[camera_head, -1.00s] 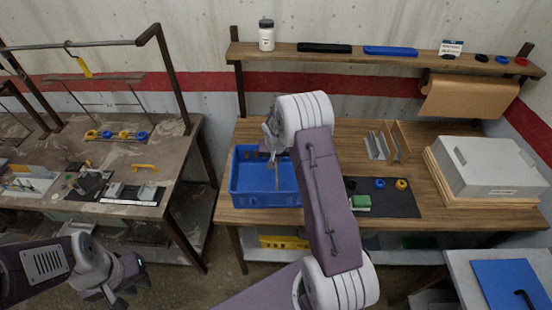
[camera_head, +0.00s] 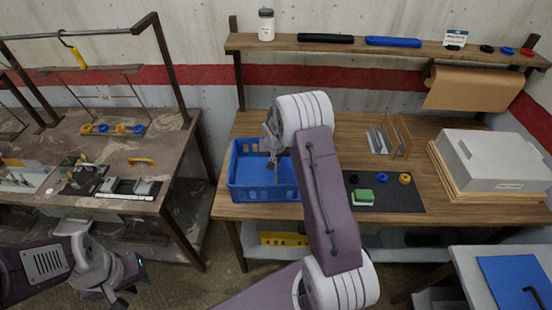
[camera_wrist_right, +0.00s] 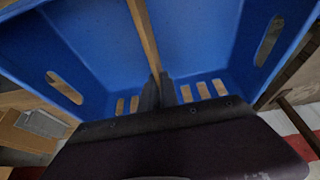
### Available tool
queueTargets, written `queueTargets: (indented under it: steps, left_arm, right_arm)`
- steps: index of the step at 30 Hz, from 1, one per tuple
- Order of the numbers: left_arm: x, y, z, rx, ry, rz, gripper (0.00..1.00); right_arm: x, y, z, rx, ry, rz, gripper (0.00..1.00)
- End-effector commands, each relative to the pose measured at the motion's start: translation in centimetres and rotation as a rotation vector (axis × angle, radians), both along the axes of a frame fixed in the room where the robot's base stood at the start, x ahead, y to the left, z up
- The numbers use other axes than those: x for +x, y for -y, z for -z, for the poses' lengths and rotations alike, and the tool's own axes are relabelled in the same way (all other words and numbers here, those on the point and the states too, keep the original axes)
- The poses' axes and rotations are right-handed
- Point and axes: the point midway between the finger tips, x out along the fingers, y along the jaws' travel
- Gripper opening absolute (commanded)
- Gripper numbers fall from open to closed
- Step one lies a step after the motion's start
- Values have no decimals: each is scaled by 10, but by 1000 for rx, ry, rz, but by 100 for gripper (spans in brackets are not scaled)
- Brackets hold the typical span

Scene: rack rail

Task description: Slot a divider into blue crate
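The blue crate (camera_head: 262,195) stands on the wooden bench, left of my right arm, which hides part of its right side. My right gripper (camera_head: 275,153) is over the crate, pointing down. It is shut on a thin wooden divider (camera_head: 277,175), seen nearly edge-on inside the crate's outline. In the right wrist view the divider (camera_wrist_right: 143,32) runs up from between the fingers (camera_wrist_right: 158,92), with the crate's walls (camera_wrist_right: 210,45) around it. I cannot tell whether the divider's lower edge touches the crate. My left gripper (camera_head: 125,280) is low at the left, empty, its fingers seemingly apart.
Upright grey and wooden panels (camera_head: 388,138) stand at the back of the bench. A dark mat (camera_head: 400,198) with a green-topped block (camera_head: 363,196) and rings lies right of my arm. A large grey box (camera_head: 490,160) fills the right end. A cluttered bench (camera_head: 185,150) stands at left.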

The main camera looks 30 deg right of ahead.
Motion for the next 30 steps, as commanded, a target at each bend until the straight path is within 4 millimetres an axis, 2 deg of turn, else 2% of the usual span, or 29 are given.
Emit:
queueTargets:
  steps: [11,19,22,23,30]
  left_arm:
    - [0,0,17,0,0,0,22]
    - [0,0,17,0,0,0,22]
    - [0,0,17,0,0,0,22]
    - [0,0,17,0,0,0,22]
    - [0,0,17,0,0,0,22]
  right_arm:
    - [0,0,17,0,0,0,0]
    - [0,0,17,0,0,0,0]
    - [0,0,17,0,0,0,27]
    - [0,0,17,0,0,0,30]
    - [0,0,17,0,0,0,30]
